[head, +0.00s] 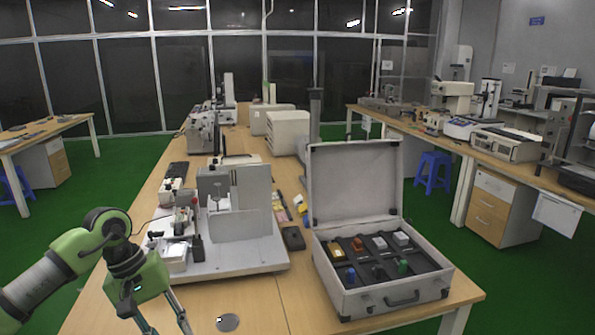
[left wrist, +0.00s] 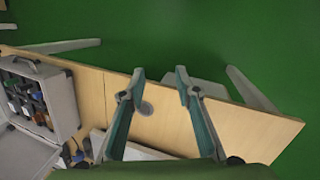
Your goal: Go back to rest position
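My left arm comes in from the lower left of the head view. Its left gripper (head: 165,326) points down near the table's front edge, with the fingertips cut off by the bottom of the picture. The left wrist view shows the same gripper (left wrist: 160,82) with its two fingers apart and nothing between them. A dark round disc (head: 228,322) lies on the wooden table to the right of the gripper; it also shows in the left wrist view (left wrist: 146,108) beside one finger. My right arm and gripper are in neither view.
An open silver case (head: 335,268) with small coloured parts stands at the table's right. A white-based test machine (head: 262,258) stands behind the gripper. A small black box (head: 293,239) lies between them. The wooden table's front (head: 285,310) is mostly bare. Green floor surrounds it.

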